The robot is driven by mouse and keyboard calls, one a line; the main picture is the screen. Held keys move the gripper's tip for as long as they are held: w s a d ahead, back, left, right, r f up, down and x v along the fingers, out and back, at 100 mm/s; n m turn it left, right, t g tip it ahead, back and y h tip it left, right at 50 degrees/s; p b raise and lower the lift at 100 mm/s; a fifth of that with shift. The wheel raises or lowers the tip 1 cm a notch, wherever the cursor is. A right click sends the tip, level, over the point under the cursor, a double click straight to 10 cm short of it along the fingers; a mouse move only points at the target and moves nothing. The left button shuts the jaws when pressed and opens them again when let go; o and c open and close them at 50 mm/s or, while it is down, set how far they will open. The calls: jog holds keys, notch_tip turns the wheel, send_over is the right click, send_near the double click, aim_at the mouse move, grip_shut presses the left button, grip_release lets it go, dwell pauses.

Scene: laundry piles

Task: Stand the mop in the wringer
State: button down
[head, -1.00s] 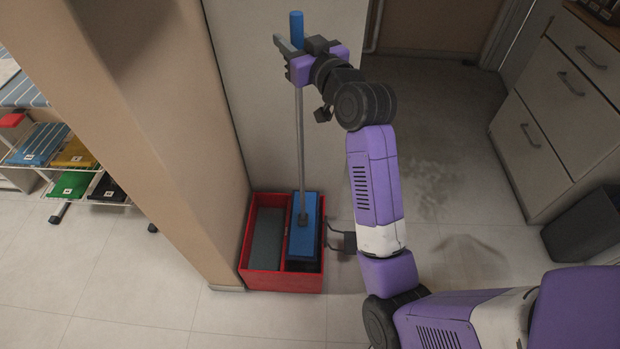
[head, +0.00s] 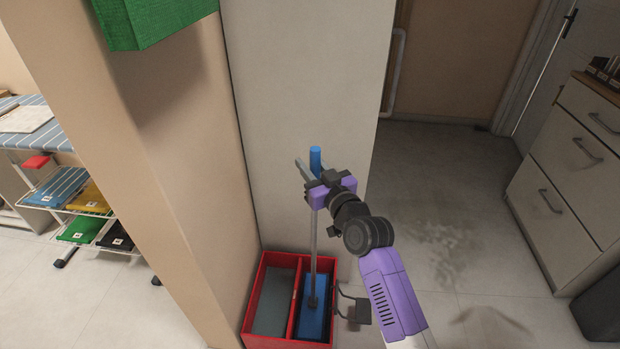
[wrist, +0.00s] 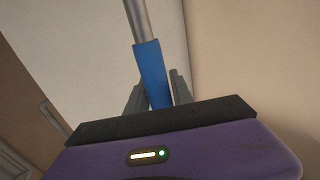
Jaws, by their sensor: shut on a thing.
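The mop has a grey pole (head: 314,240), a blue grip at its top and a flat blue head (head: 315,312). It stands nearly upright, its head inside the right compartment of a red two-part bucket (head: 298,262). The task's wringer seems to be part of this bucket; I cannot tell its exact parts. My gripper (head: 309,176) is shut on the mop near the top of the pole, well above the bucket. In the wrist view the blue grip (wrist: 152,72) passes between the grey fingers. The underside of the mop head is hidden.
A black bracket (head: 358,306) sticks out at the bucket's right side. A beige wall (head: 185,150) stands close at its left. A green box (head: 150,20) hangs at the top. Drawers (head: 570,160) stand at the right, with open floor (head: 440,220) between.

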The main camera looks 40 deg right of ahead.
jog(key=shift+f+b, duration=0.5)
jog(key=shift+f, duration=1.55)
jog(key=c, duration=1.1)
grip_release()
jog(key=p+v, duration=0.2)
jog(key=v, duration=1)
